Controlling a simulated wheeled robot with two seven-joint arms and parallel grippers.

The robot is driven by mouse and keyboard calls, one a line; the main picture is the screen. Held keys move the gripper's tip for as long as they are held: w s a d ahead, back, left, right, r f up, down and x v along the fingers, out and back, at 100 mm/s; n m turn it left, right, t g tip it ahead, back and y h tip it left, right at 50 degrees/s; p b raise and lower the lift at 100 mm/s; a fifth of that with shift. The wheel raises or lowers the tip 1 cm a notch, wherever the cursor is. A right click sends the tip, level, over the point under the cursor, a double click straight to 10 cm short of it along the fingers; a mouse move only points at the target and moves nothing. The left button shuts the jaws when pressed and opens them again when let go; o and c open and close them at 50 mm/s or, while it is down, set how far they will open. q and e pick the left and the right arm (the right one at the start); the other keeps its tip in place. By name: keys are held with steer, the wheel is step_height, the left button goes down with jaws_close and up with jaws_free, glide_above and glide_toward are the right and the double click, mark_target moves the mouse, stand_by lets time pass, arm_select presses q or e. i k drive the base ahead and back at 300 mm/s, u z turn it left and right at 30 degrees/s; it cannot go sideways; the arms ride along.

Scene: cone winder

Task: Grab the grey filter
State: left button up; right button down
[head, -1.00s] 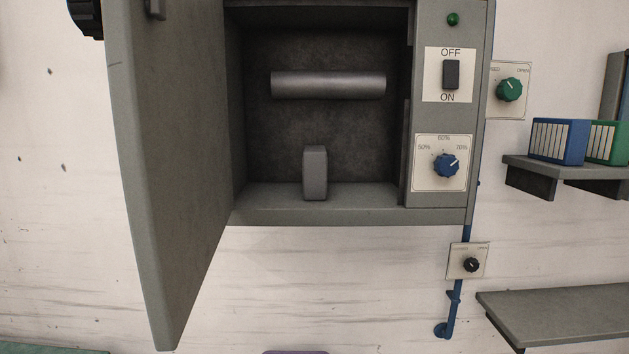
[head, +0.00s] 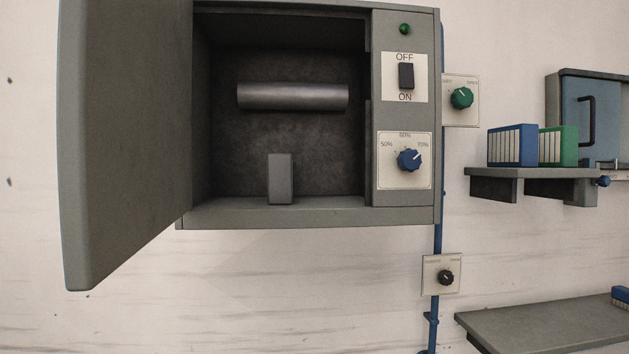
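A small plain grey block (head: 280,179) stands upright on the floor of the open grey cabinet (head: 305,216). I cannot tell whether it is the grey filter. A grey horizontal cylinder (head: 293,96) is above it, against the dark back wall. A blue box (head: 513,146) and a green box (head: 559,147), both with pale striped faces, stand side by side on the upper right shelf (head: 530,173). No grey box of that kind shows. Neither of my grippers is in view.
The cabinet door (head: 122,140) hangs open to the left. The control panel has a dark switch (head: 406,76) and a blue knob (head: 409,160). A green knob (head: 461,98) and black knob (head: 445,277) are on the wall. A lower shelf (head: 550,328) is at the right.

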mark_target(280, 166)
steer(key=z, duration=2.2)
steer(key=i, duration=2.3)
steer(key=u, duration=3)
